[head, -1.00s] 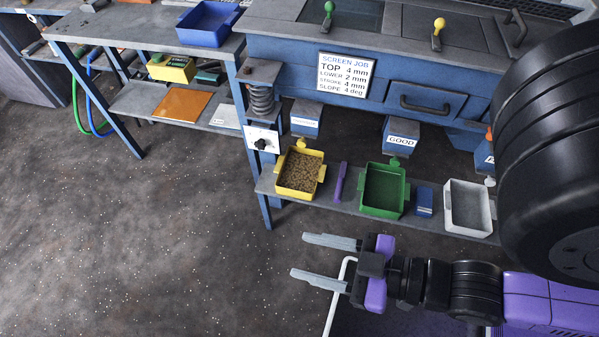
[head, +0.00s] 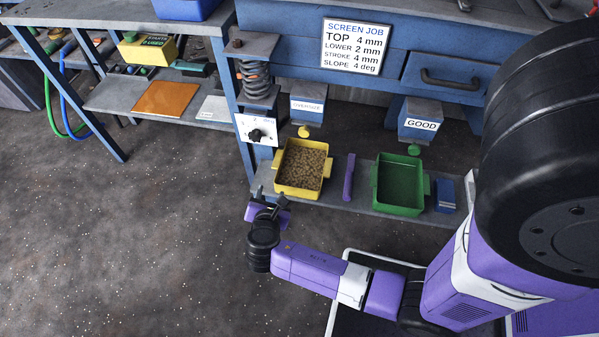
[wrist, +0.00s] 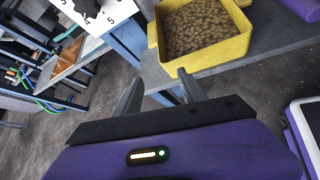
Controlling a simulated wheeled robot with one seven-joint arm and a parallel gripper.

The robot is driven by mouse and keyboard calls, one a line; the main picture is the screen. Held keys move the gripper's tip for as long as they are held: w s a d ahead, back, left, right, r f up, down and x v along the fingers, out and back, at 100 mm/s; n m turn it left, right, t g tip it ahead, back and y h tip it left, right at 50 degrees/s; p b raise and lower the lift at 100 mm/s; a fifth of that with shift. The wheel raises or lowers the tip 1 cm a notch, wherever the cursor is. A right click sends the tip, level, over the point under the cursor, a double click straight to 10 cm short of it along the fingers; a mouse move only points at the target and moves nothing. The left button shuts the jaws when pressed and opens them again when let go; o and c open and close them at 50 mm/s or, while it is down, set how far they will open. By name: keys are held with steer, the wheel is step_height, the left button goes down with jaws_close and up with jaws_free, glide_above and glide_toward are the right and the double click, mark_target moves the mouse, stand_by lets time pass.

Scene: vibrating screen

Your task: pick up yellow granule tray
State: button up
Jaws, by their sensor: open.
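The yellow granule tray (head: 302,171) sits on the low grey shelf under the oversize chute, filled with tan granules. In the wrist view the yellow tray (wrist: 207,61) is at the top, just beyond my fingertips. My gripper (head: 270,198) is in front of the tray's lower left, its fingers pointing toward the shelf. In the wrist view my gripper (wrist: 157,84) has its two fingers spread apart with nothing between them. The right finger's tip appears close to the tray's near wall; I cannot tell if it touches.
A purple bar (head: 349,178) and a green tray (head: 399,187) stand on the shelf (head: 340,202) to the right of the yellow tray, with a blue block (head: 445,195) further right. A dial box (head: 257,131) and blue leg are at the left. The floor in front is open.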

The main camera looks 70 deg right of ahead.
steer(key=n+g+h+b, duration=0.1)
steer(key=g+h+b, duration=0.1)
steer(key=b, duration=0.1)
glide_toward(275, 166)
steer(key=w+d+f, duration=0.1)
steer(key=d+f, duration=0.1)
steer(key=shift+w+d+f+g+b, duration=0.15)
steer(key=shift+d+g+b, duration=0.15)
steer(key=shift+b, duration=0.35)
steer(key=shift+s+r+b+x, duration=0.15)
steer(key=shift+b+x, duration=0.35)
steer(key=shift+x, duration=0.8)
steer(key=shift+s+r+b+x, duration=0.1)
steer(key=shift+b+x, duration=0.4)
steer(key=shift+x, duration=0.85)
steer(key=shift+r+b+x, duration=0.15)
steer(key=shift+b+x, duration=0.35)
steer(key=shift+x, duration=0.8)
steer(key=shift+s+d, duration=0.15)
steer(key=shift+d, duration=0.05)
jaws_close()
steer(key=shift+r+h, duration=0.1)
steer(key=shift+h, duration=0.2)
